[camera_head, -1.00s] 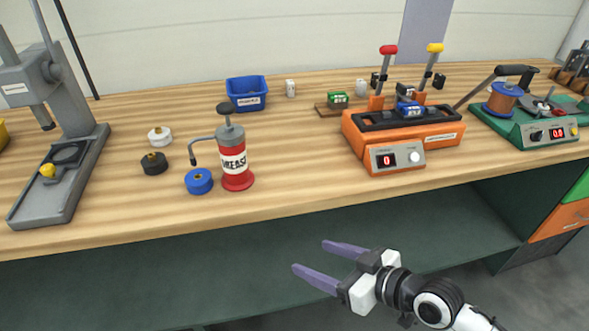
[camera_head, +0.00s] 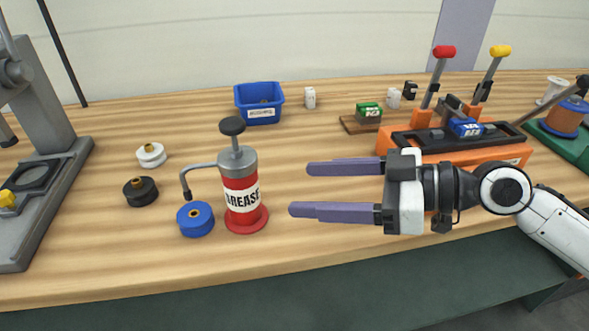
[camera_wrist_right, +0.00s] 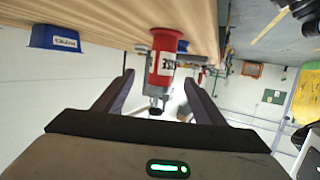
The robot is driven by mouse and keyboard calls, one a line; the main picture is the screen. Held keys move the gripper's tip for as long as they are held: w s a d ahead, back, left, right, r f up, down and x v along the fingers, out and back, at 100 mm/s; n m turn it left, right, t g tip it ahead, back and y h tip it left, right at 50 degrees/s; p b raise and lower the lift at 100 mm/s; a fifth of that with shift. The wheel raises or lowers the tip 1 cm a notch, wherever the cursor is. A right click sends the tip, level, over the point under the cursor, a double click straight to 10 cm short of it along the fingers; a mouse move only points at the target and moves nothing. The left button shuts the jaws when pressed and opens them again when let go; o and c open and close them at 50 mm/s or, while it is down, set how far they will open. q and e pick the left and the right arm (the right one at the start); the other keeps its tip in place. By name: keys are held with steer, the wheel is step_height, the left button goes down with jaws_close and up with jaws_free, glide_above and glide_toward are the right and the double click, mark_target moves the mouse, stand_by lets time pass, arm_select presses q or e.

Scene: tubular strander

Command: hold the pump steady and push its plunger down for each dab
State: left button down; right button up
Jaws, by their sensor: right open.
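The grease pump (camera_head: 242,194) stands upright on the bench, with a red base, a white GREASE label and a grey top. Its black plunger knob (camera_head: 232,126) is raised on a short stem, and its grey spout (camera_head: 198,168) bends down on the left over a blue round part (camera_head: 195,218). My right gripper (camera_head: 298,189) is open and empty, to the right of the pump, fingers pointing at it and apart from it. In the right wrist view the pump (camera_wrist_right: 162,64) shows upside down, between and beyond the open fingers (camera_wrist_right: 158,88). My left gripper is not in view.
A white part (camera_head: 151,155) and a black part (camera_head: 139,192) lie left of the pump. A blue bin (camera_head: 259,103) stands behind. A grey press (camera_head: 45,150) is at left, an orange lever machine (camera_head: 510,153) at right. Bench between pump and bin is clear.

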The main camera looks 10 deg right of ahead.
mark_target(258, 187)
steer(key=a+p, duration=0.1)
steer(key=a, duration=0.1)
steer(key=w+a+p, duration=0.1)
steer(key=a, duration=0.1)
steer(key=shift+w+f+p, duration=0.1)
steer(key=shift+w+p, duration=0.05)
steer(key=shift+p, duration=0.25)
steer(key=x, duration=0.6)
steer(key=shift+f, duration=0.35)
steer(key=shift+w+a+f, duration=0.2)
steer(key=shift+w+a, duration=0.05)
steer(key=shift+a, duration=0.1)
steer(key=c, duration=1.1)
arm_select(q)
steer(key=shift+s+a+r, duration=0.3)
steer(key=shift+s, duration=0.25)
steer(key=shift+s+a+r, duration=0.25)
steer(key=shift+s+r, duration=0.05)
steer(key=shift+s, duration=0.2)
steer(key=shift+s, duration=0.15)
arm_select(e)
steer(key=shift+w+r, duration=0.1)
steer(key=shift+r, duration=0.15)
steer(key=shift+c, duration=0.7)
